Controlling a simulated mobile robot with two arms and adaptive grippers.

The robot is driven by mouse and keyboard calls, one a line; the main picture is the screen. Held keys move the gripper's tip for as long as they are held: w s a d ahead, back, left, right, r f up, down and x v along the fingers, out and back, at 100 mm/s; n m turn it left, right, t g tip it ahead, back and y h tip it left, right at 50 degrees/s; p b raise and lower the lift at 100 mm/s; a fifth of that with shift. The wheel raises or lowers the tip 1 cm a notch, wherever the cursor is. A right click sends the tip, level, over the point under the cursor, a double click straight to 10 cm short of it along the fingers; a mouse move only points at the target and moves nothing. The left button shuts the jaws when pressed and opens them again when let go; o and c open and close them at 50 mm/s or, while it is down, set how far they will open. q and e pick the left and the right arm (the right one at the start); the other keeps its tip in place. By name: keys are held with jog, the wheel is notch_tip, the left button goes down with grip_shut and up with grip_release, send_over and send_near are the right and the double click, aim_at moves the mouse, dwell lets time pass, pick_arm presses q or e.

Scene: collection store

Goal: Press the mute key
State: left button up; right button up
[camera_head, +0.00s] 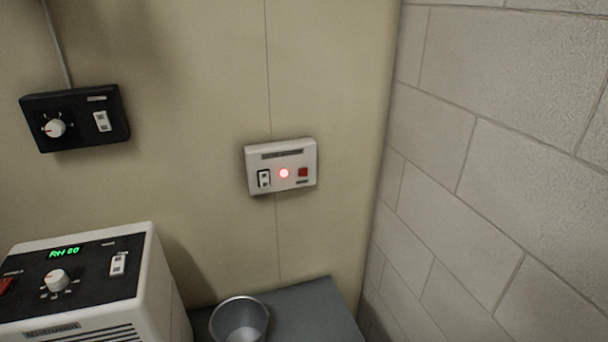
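The small lettering is too blurred to read, so I cannot tell which control is marked mute. Neither of my grippers is in view.
A black control box (80,99) with a knob and rocker hangs on the wall at upper left. A white appliance (154,265) reading "RH 60" stands at lower left. A metal bucket (240,318) is on a grey surface (318,308). A block wall (500,150) bounds the right.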

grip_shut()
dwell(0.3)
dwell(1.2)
